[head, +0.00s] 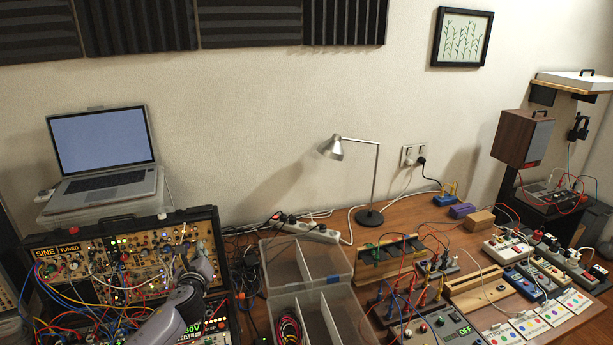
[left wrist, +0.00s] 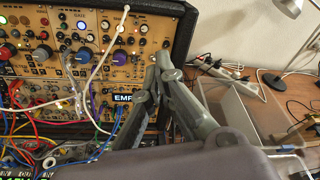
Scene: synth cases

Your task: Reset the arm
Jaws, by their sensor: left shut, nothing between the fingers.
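My left arm (head: 165,325) comes in from the bottom left of the head view. Its grey gripper (head: 199,262) is in front of the right part of the synth case (head: 205,225). In the left wrist view the fingers of my left gripper (left wrist: 163,62) are together and hold nothing. Behind them are the synth's orange panel (left wrist: 150,25) and a white patch cable (left wrist: 105,62). I cannot tell whether the fingertips touch the case. My right gripper is not in view.
Colored patch cables (head: 45,290) hang at the synth's left. An open clear divided box (head: 305,300) stands right of my arm. A laptop (head: 103,155) sits behind the case. A lamp (head: 372,215) and several small devices fill the table's right side.

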